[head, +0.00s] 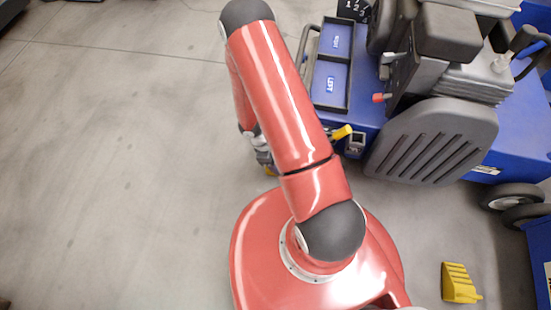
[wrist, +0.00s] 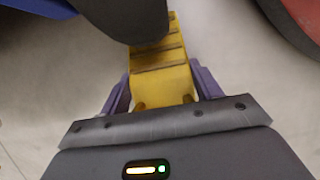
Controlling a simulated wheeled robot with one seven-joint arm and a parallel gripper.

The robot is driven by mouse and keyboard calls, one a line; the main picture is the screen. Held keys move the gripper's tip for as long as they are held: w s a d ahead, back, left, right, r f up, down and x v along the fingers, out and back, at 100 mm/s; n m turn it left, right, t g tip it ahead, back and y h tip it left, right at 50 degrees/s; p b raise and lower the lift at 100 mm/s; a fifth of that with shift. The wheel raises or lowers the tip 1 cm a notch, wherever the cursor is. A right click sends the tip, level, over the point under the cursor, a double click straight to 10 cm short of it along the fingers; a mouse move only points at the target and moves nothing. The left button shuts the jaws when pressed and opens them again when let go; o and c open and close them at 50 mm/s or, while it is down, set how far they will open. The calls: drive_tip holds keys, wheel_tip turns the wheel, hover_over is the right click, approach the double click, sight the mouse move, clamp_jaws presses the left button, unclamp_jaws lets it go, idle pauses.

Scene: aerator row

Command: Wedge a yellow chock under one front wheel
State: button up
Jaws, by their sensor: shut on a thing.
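A yellow ridged chock (wrist: 158,62) is between the purple fingers of my gripper (wrist: 163,88) in the wrist view, and the jaws are shut on it. Its far end runs up to and partly behind a dark rounded shape (wrist: 120,18) that looks like a wheel; I cannot tell whether they touch. In the head view my gripper (head: 265,160) is low beside the blue machine (head: 365,130), mostly hidden by my arm. A second yellow chock (head: 458,283) lies on the floor at the lower right.
Black wheels (head: 508,196) stand at the machine's right end. A grey slatted cover (head: 432,142) and a two-part black tray (head: 332,68) sit on the machine. A blue bin (head: 540,260) stands at the right edge. The grey floor on the left is clear.

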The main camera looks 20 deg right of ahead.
drive_tip(key=o, duration=1.5)
drive_tip(key=p+v, duration=0.2)
drive_tip(key=v, duration=0.6)
drive_tip(key=shift+s+d, duration=0.1)
drive_tip(key=shift+r, duration=0.1)
drive_tip(key=shift+r+p, duration=2.6)
drive_tip(key=shift+r, duration=0.75)
